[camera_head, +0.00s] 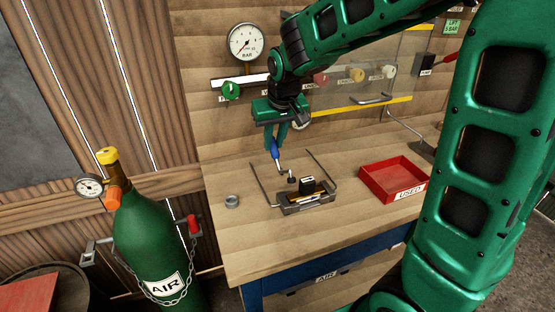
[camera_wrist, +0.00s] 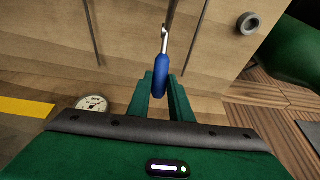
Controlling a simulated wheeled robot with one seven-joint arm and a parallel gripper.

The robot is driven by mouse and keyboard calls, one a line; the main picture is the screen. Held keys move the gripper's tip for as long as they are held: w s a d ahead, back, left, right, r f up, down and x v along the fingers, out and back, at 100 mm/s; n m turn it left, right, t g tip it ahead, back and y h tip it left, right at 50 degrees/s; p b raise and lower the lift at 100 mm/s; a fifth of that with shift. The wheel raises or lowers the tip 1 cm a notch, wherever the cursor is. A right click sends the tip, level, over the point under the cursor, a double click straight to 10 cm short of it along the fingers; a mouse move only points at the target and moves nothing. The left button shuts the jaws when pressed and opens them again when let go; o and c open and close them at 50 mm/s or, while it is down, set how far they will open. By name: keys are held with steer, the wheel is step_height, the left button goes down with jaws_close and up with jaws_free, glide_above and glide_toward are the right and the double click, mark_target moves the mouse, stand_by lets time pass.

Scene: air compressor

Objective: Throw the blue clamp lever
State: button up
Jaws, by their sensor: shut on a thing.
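The blue clamp lever (camera_head: 275,150) has a blue grip on a thin metal rod that runs down to a metal base fixture (camera_head: 305,204) on the workbench. My gripper (camera_head: 275,139) is above the fixture, pointing down, with its fingers at the blue grip. In the wrist view the blue lever (camera_wrist: 161,72) lies between the green fingertips (camera_wrist: 163,90), and its rod extends away from them. My gripper is shut on the blue grip. The lever stands nearly upright, slightly tilted. The rod's lower joint is small and hard to make out.
A red tray (camera_head: 367,184) marked USED stands right of the fixture. A metal ring (camera_head: 232,201) lies left of it. A gauge (camera_head: 246,42), a green knob (camera_head: 231,91) and a clear panel (camera_head: 372,70) are on the back wall. A green air cylinder (camera_head: 152,240) stands left of the bench.

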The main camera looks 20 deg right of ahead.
steer(key=shift+s+r, duration=0.3)
steer(key=shift+s, duration=0.05)
steer(key=shift+s+r, duration=0.55)
steer(key=shift+s, duration=0.35)
steer(key=shift+s+r, duration=0.3)
steer(key=shift+s, duration=0.25)
steer(key=o, duration=1)
steer(key=shift+o, duration=0.2)
